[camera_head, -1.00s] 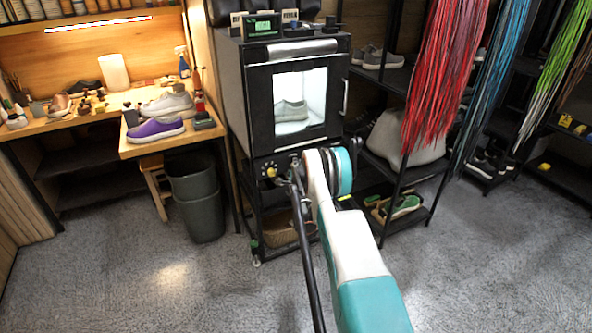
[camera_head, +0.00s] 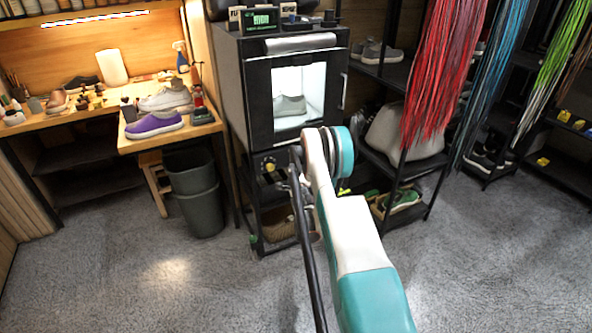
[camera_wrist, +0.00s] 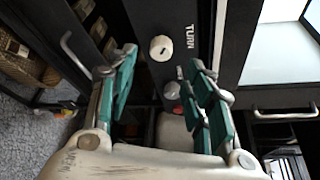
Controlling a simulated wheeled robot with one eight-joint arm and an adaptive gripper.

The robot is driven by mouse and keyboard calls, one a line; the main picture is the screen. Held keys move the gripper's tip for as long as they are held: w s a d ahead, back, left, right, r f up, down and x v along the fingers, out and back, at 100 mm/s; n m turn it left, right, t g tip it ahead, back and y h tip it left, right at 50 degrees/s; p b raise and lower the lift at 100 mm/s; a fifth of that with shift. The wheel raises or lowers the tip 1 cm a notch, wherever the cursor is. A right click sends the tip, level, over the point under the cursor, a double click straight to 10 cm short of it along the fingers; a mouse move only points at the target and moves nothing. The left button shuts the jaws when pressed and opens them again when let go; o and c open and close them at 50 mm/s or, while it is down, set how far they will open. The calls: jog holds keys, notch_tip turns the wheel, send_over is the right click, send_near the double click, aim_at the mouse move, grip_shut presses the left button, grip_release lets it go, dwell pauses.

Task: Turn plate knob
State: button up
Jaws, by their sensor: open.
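A pale round knob (camera_wrist: 161,48) sits on a black panel next to the word TURN in the wrist view. My gripper (camera_wrist: 158,64) is open, with its teal-padded fingers apart on either side of the knob's line and nothing between the tips. The knob appears beyond the fingertips, apart from them. A small red part (camera_wrist: 172,90) shows on the panel nearer to my gripper, partly beside the right finger. In the head view, a yellowish knob (camera_head: 270,167) shows on the panel below the cabinet's glass door. My arm hides part of that panel, and my fingers are hard to make out there.
The black cabinet (camera_head: 262,95) has a lit window with a shoe (camera_head: 290,105) inside. A grey bin (camera_head: 197,200) and a workbench (camera_head: 185,138) with a purple shoe stand to the left. Shoe racks and hanging laces (camera_head: 445,70) stand to the right. The front floor is clear.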

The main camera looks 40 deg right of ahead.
jog(key=s+d+r+m+y+p, duration=0.1)
jog(key=s+r+m+y+p, duration=0.4)
jog(key=m, duration=0.4)
jog(key=f+b+x, duration=0.1)
jog(key=b+x, duration=0.4)
jog(key=x, duration=0.7)
jog(key=shift+d+f, duration=0.25)
jog(key=shift+f, duration=0.05)
jog(key=c, duration=1)
jog(key=shift+n, duration=0.3)
jog(key=shift+c, duration=0.2)
